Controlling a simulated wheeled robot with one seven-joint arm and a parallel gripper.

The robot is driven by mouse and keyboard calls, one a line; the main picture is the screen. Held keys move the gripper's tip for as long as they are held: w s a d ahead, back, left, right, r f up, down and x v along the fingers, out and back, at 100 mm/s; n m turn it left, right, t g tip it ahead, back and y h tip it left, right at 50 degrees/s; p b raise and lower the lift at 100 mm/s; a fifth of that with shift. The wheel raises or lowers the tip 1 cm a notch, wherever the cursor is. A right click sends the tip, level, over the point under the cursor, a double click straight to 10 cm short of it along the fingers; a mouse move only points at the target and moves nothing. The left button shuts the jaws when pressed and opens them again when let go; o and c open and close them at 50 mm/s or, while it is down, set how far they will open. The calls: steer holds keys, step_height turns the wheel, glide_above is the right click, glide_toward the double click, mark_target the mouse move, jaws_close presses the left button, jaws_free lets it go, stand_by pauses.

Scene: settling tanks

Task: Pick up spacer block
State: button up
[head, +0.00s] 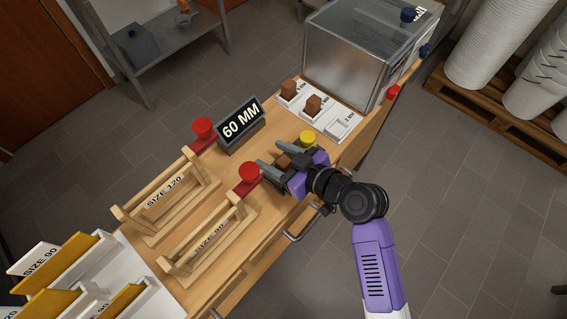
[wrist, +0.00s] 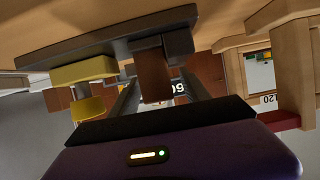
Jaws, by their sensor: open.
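A brown block (head: 284,161), which looks like the spacer block, is at the near edge of the wooden bench, by my gripper (head: 273,159). In the wrist view a brown block (wrist: 153,76) shows ahead, between the two dark fingers of my gripper (wrist: 160,92). The jaws are open, with gaps beside the block; contact cannot be made out. Two similar brown blocks stand in white labelled trays, one at the back (head: 288,88) and one closer (head: 313,105). The third tray (head: 343,125) looks empty. My gripper hides part of the near block's surroundings.
A yellow knob (head: 307,138) and a red knob (head: 249,172) stand close on either side of my gripper. A dark sign (head: 240,125) reads 60 MM. Wooden racks (head: 165,195) fill the bench to the left, and a clear-sided box (head: 355,55) stands at the far end.

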jaws_close()
steer(key=shift+r, duration=0.1)
